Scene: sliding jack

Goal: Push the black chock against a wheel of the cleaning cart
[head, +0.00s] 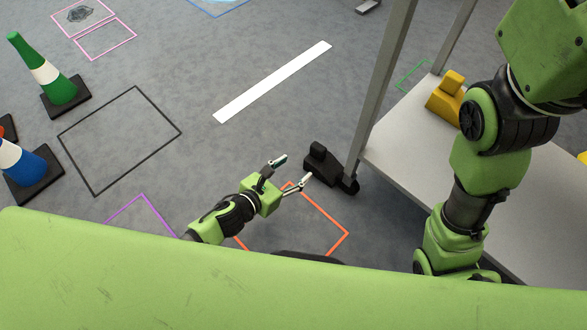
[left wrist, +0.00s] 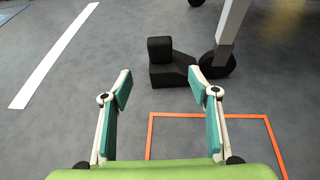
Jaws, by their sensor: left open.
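The black chock (head: 322,163) lies on the grey floor by the front-left corner of the cleaning cart (head: 410,140). It also shows in the left wrist view (left wrist: 168,66), just left of a black cart wheel (left wrist: 216,64). The wheel shows in the head view (head: 351,185) too, very near the chock's right end; whether they touch I cannot tell. My left gripper (head: 293,169) is low, left of the chock, with its fingers spread and nothing between them. In the left wrist view the chock is just beyond the fingertips (left wrist: 160,88). My right gripper is out of view.
A yellow block (head: 447,96) sits on the cart's pale shelf. Orange floor lines (head: 335,224) lie beneath my left gripper. A green cone (head: 48,74) and a blue cone (head: 24,165) stand at the left. The floor around the white stripe (head: 272,81) is clear.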

